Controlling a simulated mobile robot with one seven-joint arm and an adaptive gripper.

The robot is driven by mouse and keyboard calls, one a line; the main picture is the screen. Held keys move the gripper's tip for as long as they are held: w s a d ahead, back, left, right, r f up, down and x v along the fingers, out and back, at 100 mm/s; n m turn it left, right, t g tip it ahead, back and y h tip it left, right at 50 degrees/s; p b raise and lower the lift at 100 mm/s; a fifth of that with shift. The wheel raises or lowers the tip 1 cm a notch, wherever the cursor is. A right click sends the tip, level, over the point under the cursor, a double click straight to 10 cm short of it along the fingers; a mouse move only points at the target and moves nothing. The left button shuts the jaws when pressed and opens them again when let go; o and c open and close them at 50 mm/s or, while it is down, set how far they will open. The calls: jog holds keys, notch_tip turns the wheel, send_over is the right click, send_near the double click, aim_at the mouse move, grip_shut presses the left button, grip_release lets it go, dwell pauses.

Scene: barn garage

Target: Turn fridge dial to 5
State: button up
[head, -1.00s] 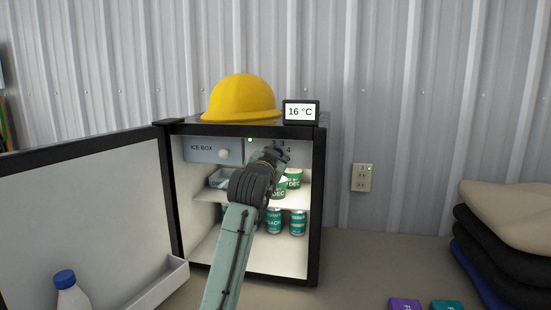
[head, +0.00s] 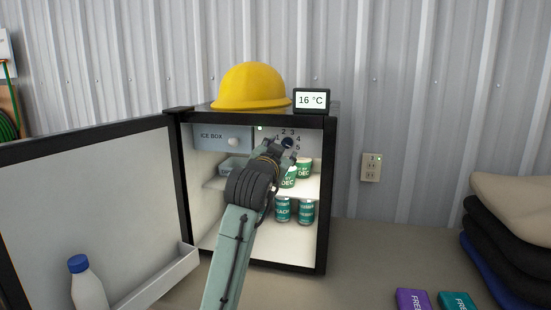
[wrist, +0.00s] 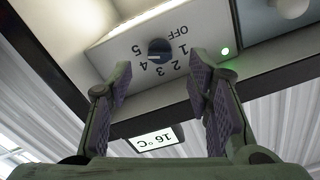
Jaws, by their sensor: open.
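The fridge dial (wrist: 159,49) is a dark round knob on a pale panel inside the fridge, with OFF and 1 to 5 printed around it. The wrist view shows it upside down; its pale mark lies on the side of 4 and 5, and I cannot tell exactly which it meets. In the head view the dial (head: 288,142) shows just past my gripper (head: 281,153). In the wrist view my gripper (wrist: 161,80) is open and empty, its fingers apart on either side below the dial, not visibly touching it. The small fridge (head: 325,200) stands with its door open.
A display reading 16 °C (head: 312,100) and a yellow hard hat (head: 250,88) sit on the fridge. The open door (head: 85,210) fills the left, with a bottle (head: 88,290) in its shelf. An ice box (head: 212,140), tubs and cans are inside. A green light (wrist: 225,51) glows beside the dial.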

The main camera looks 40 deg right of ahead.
jog(key=v, duration=0.6)
jog(key=shift+s+a, duration=0.15)
